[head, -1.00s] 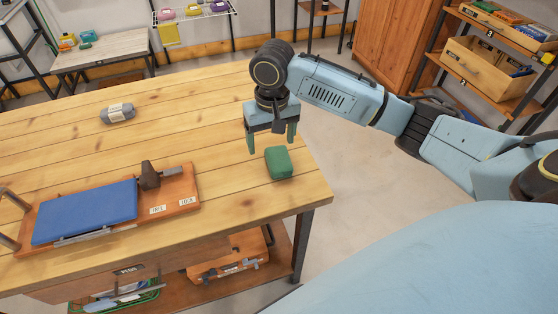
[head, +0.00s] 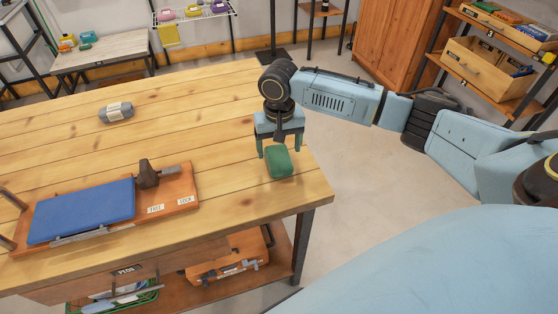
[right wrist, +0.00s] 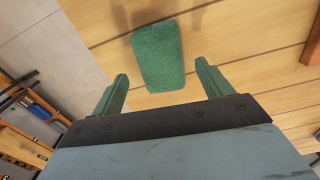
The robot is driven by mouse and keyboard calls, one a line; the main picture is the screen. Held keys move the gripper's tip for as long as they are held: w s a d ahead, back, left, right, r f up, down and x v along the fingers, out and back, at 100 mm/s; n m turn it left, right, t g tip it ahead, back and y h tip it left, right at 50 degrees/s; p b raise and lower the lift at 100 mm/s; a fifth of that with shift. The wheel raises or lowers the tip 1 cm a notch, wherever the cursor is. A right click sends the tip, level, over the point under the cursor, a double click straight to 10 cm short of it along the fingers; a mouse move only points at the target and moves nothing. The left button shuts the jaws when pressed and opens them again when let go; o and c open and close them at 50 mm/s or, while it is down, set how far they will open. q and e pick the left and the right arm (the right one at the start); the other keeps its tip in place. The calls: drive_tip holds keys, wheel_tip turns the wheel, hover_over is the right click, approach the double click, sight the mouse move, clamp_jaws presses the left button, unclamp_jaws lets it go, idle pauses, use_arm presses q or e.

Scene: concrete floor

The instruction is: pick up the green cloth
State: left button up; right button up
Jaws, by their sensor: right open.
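The green cloth (head: 279,162) is a small folded block lying on the wooden table (head: 225,120) near its right edge. In the right wrist view the cloth (right wrist: 158,55) lies ahead of the fingertips, roughly in line with the gap between them. My right gripper (head: 278,150) is open and empty. It points down, just behind and above the cloth in the head view. Its two green fingers also show apart in the right wrist view (right wrist: 161,70). The cloth does not appear to be between the fingers. My left gripper is not in view.
An orange board (head: 183,190) with a blue pad (head: 82,212) and a brown clamp-like piece (head: 147,174) lies left of the cloth. A grey wrapped roll (head: 115,112) lies farther back. The table around the cloth is clear.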

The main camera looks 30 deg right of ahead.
sight(279, 156)
drive_tip(key=shift+f, duration=1.6)
drive_tip(key=shift+c, duration=0.5)
drive_tip(key=c, duration=0.9)
drive_tip(key=shift+c, duration=0.3)
drive_tip(key=shift+r, duration=0.1)
